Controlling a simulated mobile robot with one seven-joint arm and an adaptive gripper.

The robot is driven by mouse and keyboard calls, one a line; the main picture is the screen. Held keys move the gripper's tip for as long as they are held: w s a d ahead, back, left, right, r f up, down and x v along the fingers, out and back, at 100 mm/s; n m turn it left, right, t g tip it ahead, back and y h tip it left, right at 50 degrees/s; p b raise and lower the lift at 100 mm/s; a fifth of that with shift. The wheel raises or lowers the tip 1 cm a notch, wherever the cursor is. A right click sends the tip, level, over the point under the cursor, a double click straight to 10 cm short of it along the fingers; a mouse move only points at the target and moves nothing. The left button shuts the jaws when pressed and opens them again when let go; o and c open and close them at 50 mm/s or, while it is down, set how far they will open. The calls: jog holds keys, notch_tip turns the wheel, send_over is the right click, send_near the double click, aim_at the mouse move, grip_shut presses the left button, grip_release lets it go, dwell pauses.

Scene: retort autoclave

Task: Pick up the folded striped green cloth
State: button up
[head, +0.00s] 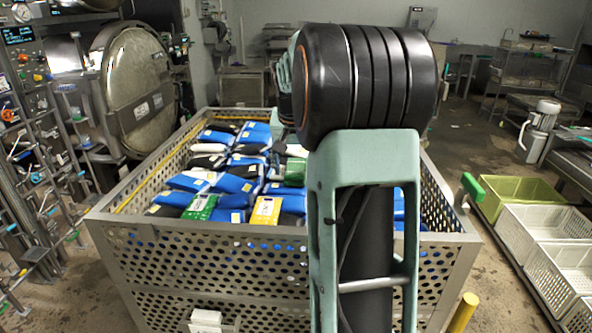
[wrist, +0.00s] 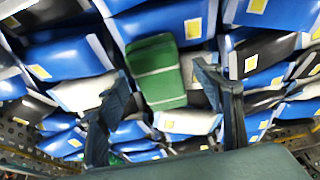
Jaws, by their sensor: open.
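The folded green cloth (wrist: 156,72) with pale stripes lies on top of blue and black pouches. In the wrist view it shows between the two fingers of my gripper (wrist: 160,75). The fingers are open and spread to either side of it, with nothing held. I cannot tell how far above the cloth they are. A green piece (head: 295,172) shows just left of the arm there and may be the same cloth.
A perforated metal crate (head: 205,245) full of pouches surrounds the cloth, with raised walls. A green and white packet (head: 200,206) and a yellow one (head: 266,210) lie near its front wall. A round autoclave door (head: 140,90) stands at left; green and white bins (head: 515,195) at right.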

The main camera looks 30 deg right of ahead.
aim_at(297, 166)
jog(key=shift+c, duration=0.3)
jog(key=c, duration=1)
jog(key=shift+c, duration=0.2)
jog(key=shift+r, duration=0.1)
jog(key=shift+r, duration=0.3)
notch_tip(297, 166, up, 3)
jog(key=shift+s+d+f, duration=0.1)
jog(key=s+d+r+b, duration=0.3)
jog(key=s+d+r, duration=0.3)
jog(key=s+r, duration=0.3)
jog(key=s, duration=0.3)
jog(key=shift+s+d+r, duration=0.15)
jog(key=shift+r, duration=0.1)
